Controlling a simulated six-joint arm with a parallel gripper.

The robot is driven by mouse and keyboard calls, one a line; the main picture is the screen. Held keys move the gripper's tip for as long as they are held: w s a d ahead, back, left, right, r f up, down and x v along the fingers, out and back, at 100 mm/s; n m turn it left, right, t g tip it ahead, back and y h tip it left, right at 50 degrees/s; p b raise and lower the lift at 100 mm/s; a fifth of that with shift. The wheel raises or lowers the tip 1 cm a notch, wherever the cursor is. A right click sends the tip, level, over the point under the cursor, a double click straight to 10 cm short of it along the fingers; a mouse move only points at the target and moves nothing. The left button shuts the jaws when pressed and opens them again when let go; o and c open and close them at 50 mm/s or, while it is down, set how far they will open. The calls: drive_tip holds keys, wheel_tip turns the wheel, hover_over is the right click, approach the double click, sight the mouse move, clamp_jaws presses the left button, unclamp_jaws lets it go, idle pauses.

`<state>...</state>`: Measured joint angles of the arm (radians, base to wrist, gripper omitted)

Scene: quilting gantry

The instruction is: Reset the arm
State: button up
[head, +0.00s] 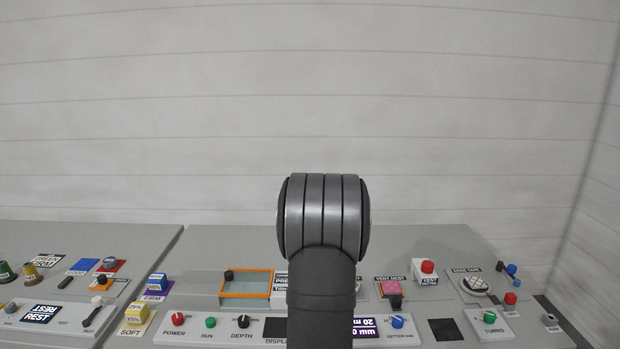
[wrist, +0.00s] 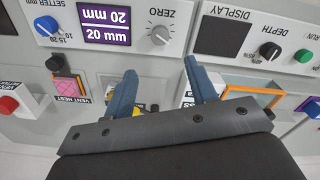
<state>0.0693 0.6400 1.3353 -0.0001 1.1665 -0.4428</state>
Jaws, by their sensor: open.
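My gripper (wrist: 160,68) shows in the wrist view with its two blue fingers spread apart. The gap between the fingertips is empty, with the grey console behind it. A small yellow thing partly shows beyond the left finger, too covered to name. In the head view my grey arm stands upright in the middle and hides my gripper and part of the console.
The grey console (head: 215,245) spans the lower head view, with a display reading 20 mm (wrist: 105,25), a red POWER knob (head: 178,318), a setter knob (head: 397,321), an orange-framed window (head: 246,284) and a pink block (head: 391,288). Above it is bare pale wall.

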wheel_tip(320, 180, down, 12)
drive_tip(key=shift+f, duration=0.5)
drive_tip(key=m, duration=0.5)
drive_tip(key=shift+r+m, duration=0.1)
drive_tip(key=shift+m, duration=0.3)
drive_tip(key=m, duration=0.6)
drive_tip(key=shift+r, duration=2.5)
drive_tip(key=shift+f, duration=0.15)
wheel_tip(320, 180, down, 5)
drive_tip(key=shift+r, duration=0.1)
drive_tip(key=n, duration=0.4)
drive_tip(key=shift+n, duration=1.7)
